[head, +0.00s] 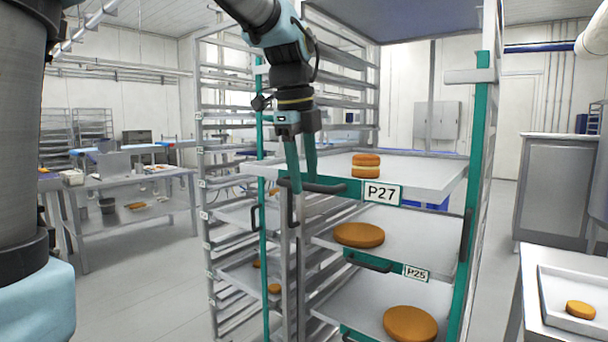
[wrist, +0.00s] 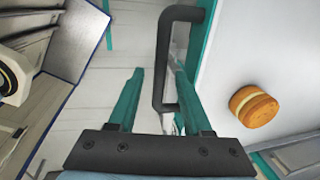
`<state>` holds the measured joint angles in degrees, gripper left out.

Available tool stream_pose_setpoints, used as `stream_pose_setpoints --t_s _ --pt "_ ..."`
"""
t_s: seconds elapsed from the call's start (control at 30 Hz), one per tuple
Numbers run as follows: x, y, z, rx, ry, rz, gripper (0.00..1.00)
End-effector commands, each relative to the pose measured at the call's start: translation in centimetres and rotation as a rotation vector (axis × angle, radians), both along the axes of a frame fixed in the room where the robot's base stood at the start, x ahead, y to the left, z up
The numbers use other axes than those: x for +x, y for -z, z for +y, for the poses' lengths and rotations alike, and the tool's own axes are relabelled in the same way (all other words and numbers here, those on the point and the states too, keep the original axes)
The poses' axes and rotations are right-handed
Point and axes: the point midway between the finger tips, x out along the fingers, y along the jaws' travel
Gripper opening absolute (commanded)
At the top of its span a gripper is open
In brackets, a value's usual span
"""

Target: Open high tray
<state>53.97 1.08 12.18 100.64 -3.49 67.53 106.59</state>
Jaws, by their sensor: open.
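The high tray (head: 425,172) is a pale tray at the top of the rack, with a teal front edge and a P27 label (head: 382,193). A filled round (head: 366,166), two orange-brown layers with a pale middle, sits on it; it also shows in the wrist view (wrist: 254,106). The tray's black handle (head: 325,188) is at the left part of its front. My gripper (head: 301,182) is open at this handle, fingers pointing down. In the wrist view the handle (wrist: 161,85) appears between the two teal fingers (wrist: 160,75). I cannot tell whether they touch it.
Below are a tray labelled P25 (head: 415,273) and a lower tray, each with an orange round (head: 359,235). Rack posts (head: 484,130) stand either side. A counter with a tray (head: 560,318) and round is at right. Open floor (head: 140,290) lies left, before a worktable (head: 130,178).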

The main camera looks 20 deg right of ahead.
Motion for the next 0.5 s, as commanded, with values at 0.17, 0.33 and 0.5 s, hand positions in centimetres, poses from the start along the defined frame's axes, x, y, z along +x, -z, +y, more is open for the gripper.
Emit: stream_pose_setpoints --t_s 0.17,0.33,0.5 --pt "0.0 -1.0 0.1 -0.002 0.0 -0.002 0.5" --pt "-0.3 -3.9 0.6 -0.004 0.0 -0.005 0.5" --pt "-0.7 -7.3 1.2 -0.003 -0.001 -0.004 0.5"
